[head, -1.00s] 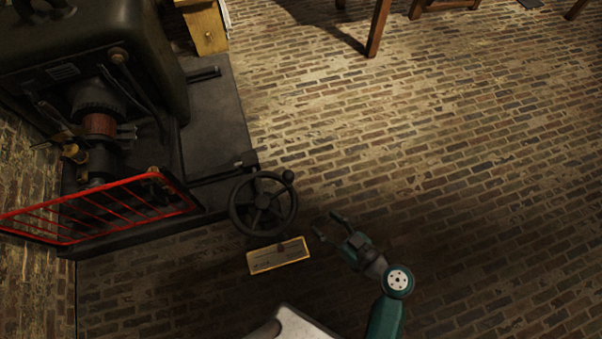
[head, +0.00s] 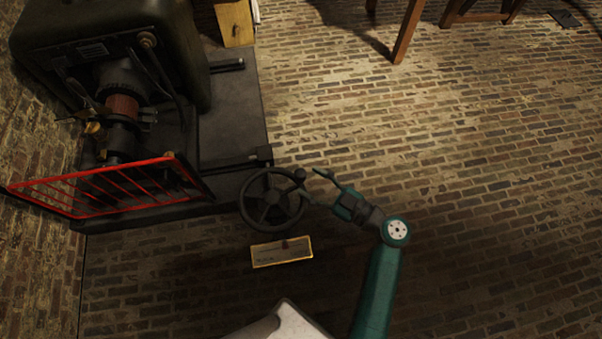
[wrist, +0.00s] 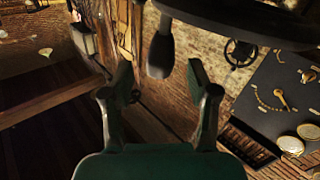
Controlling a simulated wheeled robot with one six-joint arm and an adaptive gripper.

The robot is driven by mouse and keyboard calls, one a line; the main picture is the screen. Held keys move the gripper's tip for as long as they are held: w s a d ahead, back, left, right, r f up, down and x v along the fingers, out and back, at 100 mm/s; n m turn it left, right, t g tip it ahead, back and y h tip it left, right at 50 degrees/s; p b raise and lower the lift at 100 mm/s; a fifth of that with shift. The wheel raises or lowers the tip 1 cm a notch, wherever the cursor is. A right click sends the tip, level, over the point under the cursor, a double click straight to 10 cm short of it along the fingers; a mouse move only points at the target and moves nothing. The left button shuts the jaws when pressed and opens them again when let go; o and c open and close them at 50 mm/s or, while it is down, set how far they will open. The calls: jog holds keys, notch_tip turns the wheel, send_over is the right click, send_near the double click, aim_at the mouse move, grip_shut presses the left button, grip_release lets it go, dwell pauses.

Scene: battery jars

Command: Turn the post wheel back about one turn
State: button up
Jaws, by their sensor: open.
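The post wheel (head: 272,199) is a dark spoked handwheel beside the machine's base in the head view. A knob handle (head: 299,175) stands on its rim at the upper right. My gripper (head: 312,184) is open beside the wheel's right edge, its fingers pointing left toward the handle. In the wrist view the dark handle (wrist: 160,55) shows ahead of and between the spread fingertips (wrist: 160,78), with the dark wheel rim (wrist: 235,18) across the top. The fingers do not visibly close on the handle; I cannot tell whether either one touches it.
The dark machine (head: 110,60) stands at the left, with a red guard rail (head: 105,190) in front. A yellow-edged plate (head: 282,251) is below the wheel. A wooden table leg (head: 407,32) is at the top. The brick floor at the right is clear.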

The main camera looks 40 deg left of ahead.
aim_at(301, 176)
jog(key=shift+s+a, duration=0.2)
jog(key=shift+a, duration=1.8)
grip_shut()
